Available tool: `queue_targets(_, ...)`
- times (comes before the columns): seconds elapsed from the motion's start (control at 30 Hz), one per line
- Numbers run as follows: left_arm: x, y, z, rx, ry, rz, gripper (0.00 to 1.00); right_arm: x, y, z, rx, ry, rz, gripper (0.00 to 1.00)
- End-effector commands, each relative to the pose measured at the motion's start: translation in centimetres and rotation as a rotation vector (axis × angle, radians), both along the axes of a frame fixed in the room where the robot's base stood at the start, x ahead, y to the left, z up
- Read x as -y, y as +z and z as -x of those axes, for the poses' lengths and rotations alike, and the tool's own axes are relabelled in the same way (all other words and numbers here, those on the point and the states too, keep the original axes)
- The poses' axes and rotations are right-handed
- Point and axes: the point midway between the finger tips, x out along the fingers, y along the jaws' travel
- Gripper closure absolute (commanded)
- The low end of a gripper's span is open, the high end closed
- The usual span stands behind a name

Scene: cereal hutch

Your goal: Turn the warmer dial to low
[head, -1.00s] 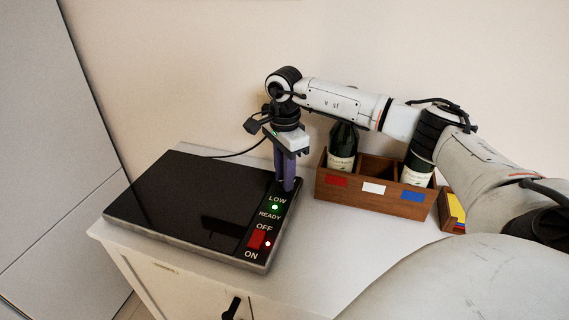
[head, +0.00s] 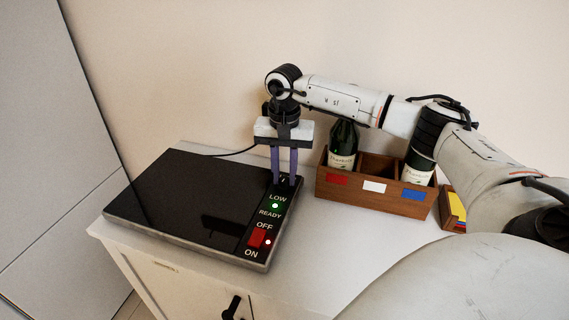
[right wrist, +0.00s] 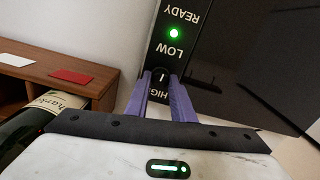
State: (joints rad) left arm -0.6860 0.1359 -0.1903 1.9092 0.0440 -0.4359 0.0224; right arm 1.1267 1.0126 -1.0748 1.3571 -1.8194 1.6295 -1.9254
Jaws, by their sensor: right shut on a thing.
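The warmer (head: 165,200) is a flat black plate with a control strip on its right side, lying on the white cabinet top. Its small black dial (right wrist: 161,76) sits on the strip between the LOW and HIGH labels in the right wrist view. A white mark shows on the dial, lined up along the strip; which end is its pointer I cannot tell. My right gripper (head: 284,182) points straight down, its purple fingers shut on the dial from both sides. The fingers partly cover the HIGH label. My left gripper is not in view.
A green light (head: 275,206) glows by LOW and READY. A red switch (head: 257,238) sits between OFF and ON with a lit red lamp beside it. A wooden crate (head: 340,188) with two bottles stands right of my gripper. A grey wall panel is at left.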

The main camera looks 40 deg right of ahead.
Motion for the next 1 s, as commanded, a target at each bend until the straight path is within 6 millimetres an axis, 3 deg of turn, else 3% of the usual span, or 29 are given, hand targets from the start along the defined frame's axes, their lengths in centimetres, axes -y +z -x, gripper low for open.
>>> queue_targets(0.3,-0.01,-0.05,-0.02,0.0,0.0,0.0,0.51,0.02,0.24,-0.15,0.006,0.104,-0.001,1.0)
queue_targets(0.8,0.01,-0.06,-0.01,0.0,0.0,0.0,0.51,0.02,0.24,-0.15,0.006,0.122,-0.001,1.0)
queue_targets(0.83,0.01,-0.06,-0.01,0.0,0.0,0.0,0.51,0.02,0.23,-0.15,0.006,0.122,-0.001,0.75)
queue_targets(0.93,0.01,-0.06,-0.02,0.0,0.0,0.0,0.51,0.01,0.2,-0.13,0.005,0.122,0.0,0.59)
queue_targets(1.0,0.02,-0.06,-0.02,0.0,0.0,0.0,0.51,0.01,0.16,-0.09,0.004,0.121,0.0,0.59)
